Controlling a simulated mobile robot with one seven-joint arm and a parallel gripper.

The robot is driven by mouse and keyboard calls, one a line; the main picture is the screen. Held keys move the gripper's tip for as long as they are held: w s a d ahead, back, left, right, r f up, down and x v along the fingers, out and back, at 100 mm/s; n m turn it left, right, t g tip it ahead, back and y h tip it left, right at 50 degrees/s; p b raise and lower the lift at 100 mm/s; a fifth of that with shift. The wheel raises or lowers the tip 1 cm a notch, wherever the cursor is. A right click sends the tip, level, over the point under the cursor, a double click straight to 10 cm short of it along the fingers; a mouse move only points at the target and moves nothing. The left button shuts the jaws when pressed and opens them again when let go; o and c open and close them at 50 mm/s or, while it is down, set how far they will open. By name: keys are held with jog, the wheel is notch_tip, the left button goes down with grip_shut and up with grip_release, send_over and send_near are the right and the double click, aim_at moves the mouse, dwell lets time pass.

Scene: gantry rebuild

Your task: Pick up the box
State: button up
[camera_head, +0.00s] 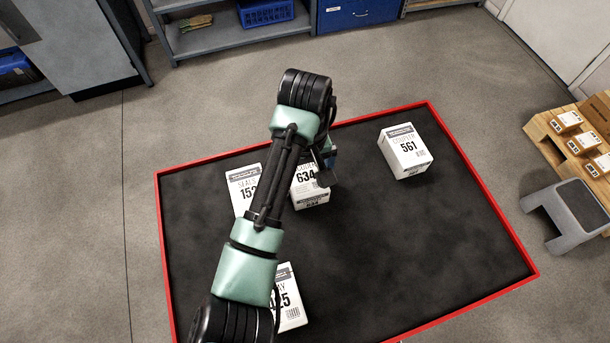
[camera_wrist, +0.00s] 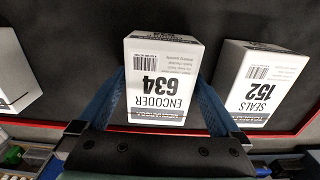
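The white box marked 634 ENCODER (camera_head: 311,192) is on the dark mat, partly behind my arm in the head view. In the wrist view the box (camera_wrist: 163,80) lies between my two blue fingers. My gripper (camera_head: 326,164) is at the far side of this box, and its fingers (camera_wrist: 163,75) are spread, one along each side. I cannot tell whether either finger touches the box. The fingertips are hard to make out. The box looks about level with its neighbour, with no visible lift.
Box 152 SEALS (camera_wrist: 263,85) is close beside box 634. Box 561 (camera_head: 405,150) stands apart at the right, and another box (camera_head: 290,300) is partly behind my arm. A red border edges the mat (camera_head: 430,240). A grey stool (camera_head: 567,213) and pallet (camera_head: 545,130) are at the right.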

jog(key=c, duration=1.3)
